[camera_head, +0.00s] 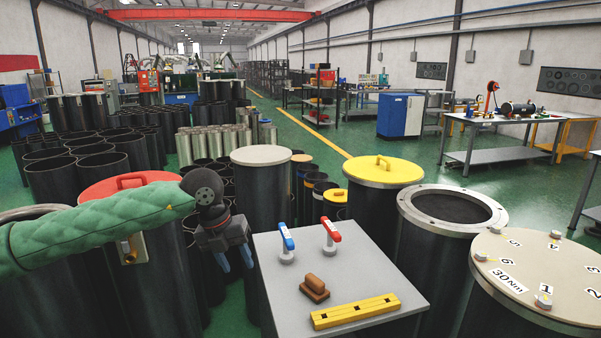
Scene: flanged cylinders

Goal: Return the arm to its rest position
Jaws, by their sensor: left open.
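My left arm, in a green quilted sleeve, comes in from the left in the head view. My left gripper (235,258) is open and empty, pointing down just left of the grey table (350,268). Its blue fingertips hang apart beside the table's left edge. On the table stand a blue-handled tool (287,240) and a red-handled tool (331,232), both upright. A brown-handled block (314,287) and a yellow bar with holes (355,311) lie nearer the front. My right gripper is not in view.
A red-lidded cylinder (130,185) stands behind and below my left arm. Around the table are a beige-lidded cylinder (261,156), a yellow-lidded cylinder (384,170), an open flanged cylinder (452,208) and a numbered-lid cylinder (535,270). Green floor (380,135) lies beyond.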

